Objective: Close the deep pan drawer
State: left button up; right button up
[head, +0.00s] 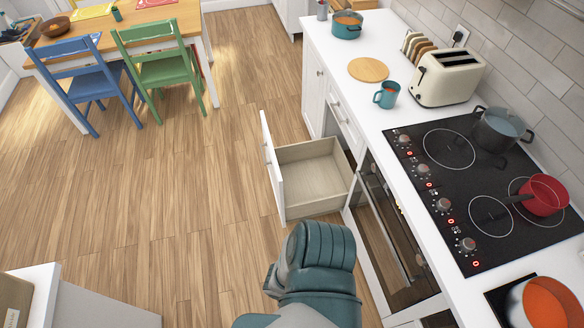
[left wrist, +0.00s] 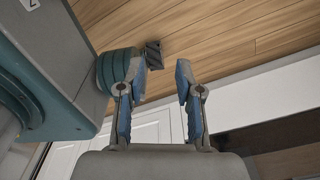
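The deep pan drawer (head: 312,178) is pulled out from the white cabinets below the counter in the head view. Its white front panel (head: 272,168) stands out over the wooden floor, and its box looks empty. A teal arm link of mine rises from the bottom of the head view, just in front of the drawer, with a gap between them. My left gripper (left wrist: 164,83) is open in the left wrist view, with nothing between its blue fingers. Neither gripper's fingers show in the head view. I cannot clearly identify the drawer in the left wrist view.
An oven (head: 388,235) sits beside the drawer, under the black cooktop (head: 465,185). A red pan (head: 544,195), a toaster (head: 446,78) and a teal mug (head: 386,95) stand on the counter. A white unit (head: 90,303) is at lower left. The floor left of the drawer is clear.

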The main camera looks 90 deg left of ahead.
aim_at(309, 180)
jog(key=k+u, duration=0.25)
jog(key=u, duration=0.2)
jog(key=k+u, duration=0.25)
jog(key=u, duration=2.3)
